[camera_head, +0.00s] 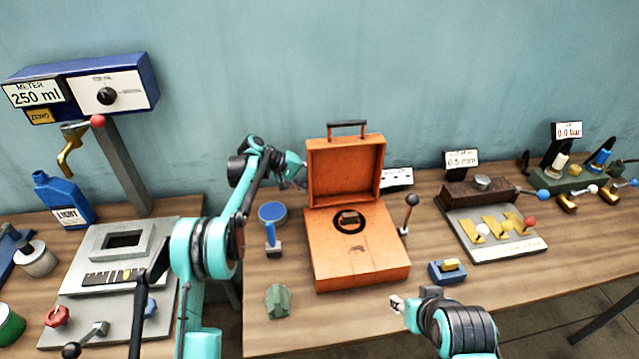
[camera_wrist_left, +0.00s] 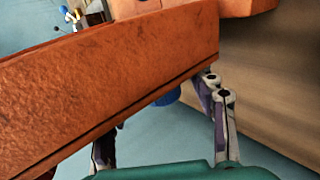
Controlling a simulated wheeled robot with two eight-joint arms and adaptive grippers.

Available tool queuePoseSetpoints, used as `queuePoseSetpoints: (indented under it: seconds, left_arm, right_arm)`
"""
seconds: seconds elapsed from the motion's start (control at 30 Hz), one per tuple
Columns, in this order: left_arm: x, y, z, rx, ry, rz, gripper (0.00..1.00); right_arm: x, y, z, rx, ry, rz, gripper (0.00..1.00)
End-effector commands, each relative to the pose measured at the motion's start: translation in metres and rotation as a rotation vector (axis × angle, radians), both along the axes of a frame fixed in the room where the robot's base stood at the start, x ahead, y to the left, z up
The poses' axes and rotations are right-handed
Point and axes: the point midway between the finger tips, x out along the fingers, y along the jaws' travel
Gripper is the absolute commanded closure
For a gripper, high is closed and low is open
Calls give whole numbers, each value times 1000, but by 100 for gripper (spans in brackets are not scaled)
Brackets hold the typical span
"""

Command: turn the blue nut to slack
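I cannot tell for sure which thing is the blue nut. A small blue part (camera_wrist_left: 168,97) shows just past the orange panel's lower edge in the left wrist view, mostly hidden. An orange case (camera_head: 360,262) stands open on the table, its lid (camera_head: 345,172) upright. My left gripper (camera_head: 296,168) is beside the lid's left edge. In the left wrist view its fingers (camera_wrist_left: 165,140) are spread apart, with an orange panel (camera_wrist_left: 110,85) crossing in front and partly hiding one finger. My right gripper (camera_head: 402,304) is low in front of the case; its fingertips are too small to read.
A blue round tin (camera_head: 272,211) and a blue-handled tool (camera_head: 270,236) stand left of the case. A black-knobbed lever (camera_head: 410,203) rises at its right. A blue block with a yellow top (camera_head: 447,271) lies at front right. A metering stand (camera_head: 115,170) is at left.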

Motion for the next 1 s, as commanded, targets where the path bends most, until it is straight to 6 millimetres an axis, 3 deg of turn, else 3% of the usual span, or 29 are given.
queuePoseSetpoints:
  seconds: [0.27,0.7,1.0]
  left_arm:
    - [-1,7,6,-1,0,1,44]
    - [-13,75,60,0,0,1,44]
    - [-16,93,74,0,1,-1,44]
  right_arm:
    - [0,0,0,0,0,0,60]
    - [0,0,0,0,0,0,60]
    - [0,0,0,0,0,0,60]
